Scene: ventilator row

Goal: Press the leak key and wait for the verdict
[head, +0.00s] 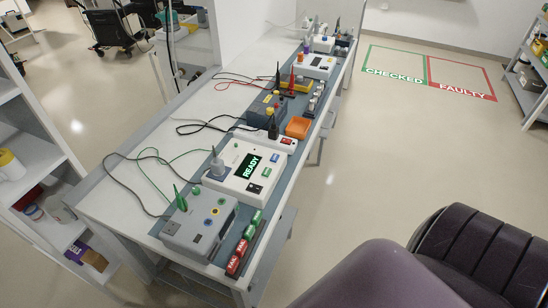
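A white tester (226,181) lies on the bench, and its dark screen (251,167) reads READY in green. A dark square (254,188) sits below the screen. The key labels are too small to read, so I cannot tell which is the leak key. A grey plug (216,165) stands at the tester's left end. No verdict shows on the screen. Neither of my grippers is in view.
A grey box (203,222) with a green clip stands in front of the tester, beside red and green tags (240,254). An orange tray (298,127) and more devices stand farther back. Cables cross the bench (130,192). Floor zones read CHECKED (394,74) and FAULTY (461,91).

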